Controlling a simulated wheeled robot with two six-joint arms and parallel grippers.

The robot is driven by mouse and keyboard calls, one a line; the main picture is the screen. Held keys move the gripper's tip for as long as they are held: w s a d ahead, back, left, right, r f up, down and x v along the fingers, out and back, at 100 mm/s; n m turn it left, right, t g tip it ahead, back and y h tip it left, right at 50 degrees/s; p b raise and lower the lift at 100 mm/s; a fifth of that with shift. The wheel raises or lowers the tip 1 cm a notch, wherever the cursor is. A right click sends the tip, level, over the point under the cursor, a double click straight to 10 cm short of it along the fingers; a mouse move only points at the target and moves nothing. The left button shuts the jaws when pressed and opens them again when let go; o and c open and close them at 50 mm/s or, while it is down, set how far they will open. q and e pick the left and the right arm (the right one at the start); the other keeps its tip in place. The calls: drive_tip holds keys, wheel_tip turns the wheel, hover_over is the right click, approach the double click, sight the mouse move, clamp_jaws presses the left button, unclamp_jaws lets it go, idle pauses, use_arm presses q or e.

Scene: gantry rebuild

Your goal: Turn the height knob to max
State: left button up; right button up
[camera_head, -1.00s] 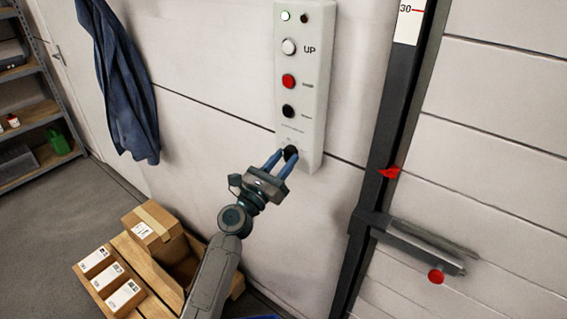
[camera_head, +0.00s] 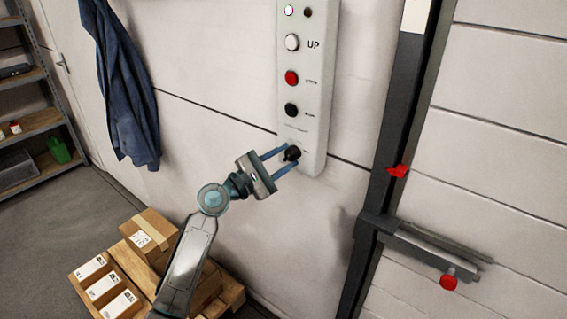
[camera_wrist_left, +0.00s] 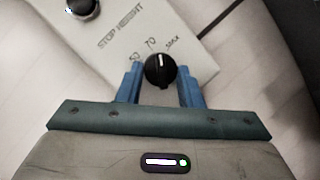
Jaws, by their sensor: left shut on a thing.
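The height knob (camera_head: 292,153) is a black round knob at the bottom of the white control panel (camera_head: 318,100). In the left wrist view the knob (camera_wrist_left: 160,70) sits under the words STOP HEIGHT. Its white pointer line points up in the picture, between the 70 and MAX marks. My left gripper (camera_head: 289,157) is shut on the knob, with one blue finger on each side of it; both fingers also show in the left wrist view (camera_wrist_left: 160,82). My right gripper is not in view.
Above the knob, the panel carries a black button (camera_head: 291,110), a red button (camera_head: 291,77) and a white UP button (camera_head: 292,42). A dark upright rail (camera_head: 385,165) with a red pointer (camera_head: 398,171) stands right. Boxes (camera_head: 150,238) lie on a pallet below.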

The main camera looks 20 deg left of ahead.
use_arm(q)
drive_tip(key=m, duration=0.2)
drive_tip(key=m+g, duration=0.1)
drive_tip(key=m, duration=0.1)
drive_tip(key=shift+a+r+m+g, duration=0.1)
drive_tip(key=shift+r+m+g, duration=0.05)
drive_tip(key=shift+m+g, duration=0.15)
drive_tip(key=shift+m+g+p, duration=0.3)
drive_tip(key=shift+m+g, duration=0.1)
drive_tip(key=shift+m, duration=0.5)
drive_tip(key=o, duration=1)
drive_tip(key=shift+r, duration=0.1)
drive_tip(key=b+v, duration=0.1)
drive_tip(key=v, duration=0.2)
drive_tip(key=b+v, duration=0.1)
drive_tip(key=v, duration=0.3)
drive_tip(key=b+v, duration=0.1)
drive_tip(key=v, duration=0.2)
drive_tip(key=shift+s+a+r, duration=0.15)
drive_tip(key=shift+s+a, duration=0.05)
drive_tip(key=shift+s, duration=0.15)
